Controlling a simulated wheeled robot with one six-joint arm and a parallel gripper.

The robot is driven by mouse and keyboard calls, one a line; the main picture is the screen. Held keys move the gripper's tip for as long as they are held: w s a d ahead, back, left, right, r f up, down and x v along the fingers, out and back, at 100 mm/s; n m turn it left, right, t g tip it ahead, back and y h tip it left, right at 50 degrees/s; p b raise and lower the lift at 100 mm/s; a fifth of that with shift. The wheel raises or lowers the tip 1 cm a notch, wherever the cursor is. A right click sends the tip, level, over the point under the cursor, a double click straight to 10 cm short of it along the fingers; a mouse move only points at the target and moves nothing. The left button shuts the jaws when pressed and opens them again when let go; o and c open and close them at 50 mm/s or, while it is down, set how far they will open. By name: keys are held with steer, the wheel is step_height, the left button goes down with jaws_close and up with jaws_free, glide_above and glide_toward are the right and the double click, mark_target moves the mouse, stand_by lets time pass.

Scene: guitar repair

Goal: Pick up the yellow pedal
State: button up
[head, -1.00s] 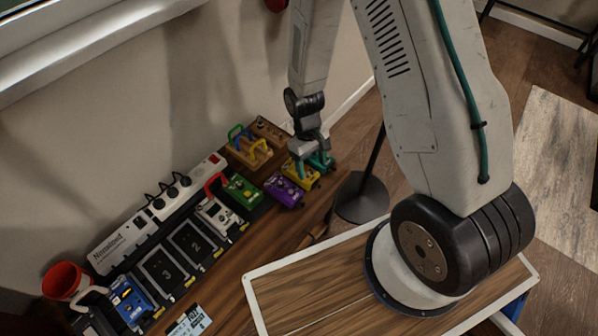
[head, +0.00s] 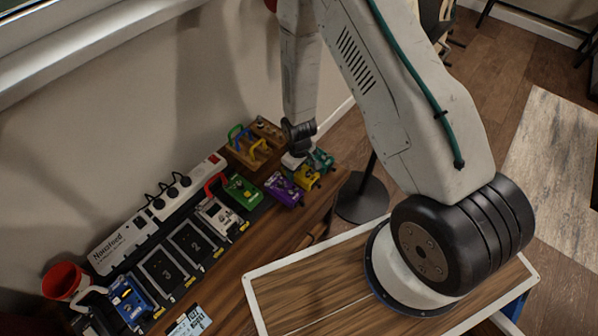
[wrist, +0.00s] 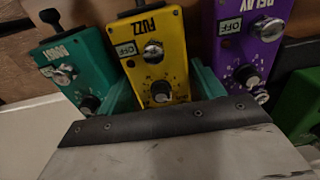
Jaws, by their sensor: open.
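In the wrist view the yellow pedal (wrist: 150,55) lies between the two teal fingers of my open gripper (wrist: 163,88), one on each side. I cannot tell whether they touch it. The gripper body hides the pedal's near end in that view. In the head view my gripper (head: 296,162) is low over the yellow pedal and partly covers it; its fingers are hard to make out.
A teal pedal (wrist: 80,70) stands close on one side, and a purple pedal (wrist: 250,45) close on the other. A green pedal (head: 242,191), a wooden box (head: 246,148) and a white power strip (head: 158,212) are nearby. A dark stand (head: 362,197) is beyond the bench edge.

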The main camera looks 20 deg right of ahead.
steer(key=shift+f, duration=0.2)
steer(key=c, duration=0.9)
steer(key=shift+c, duration=0.4)
steer(key=shift+r, duration=0.15)
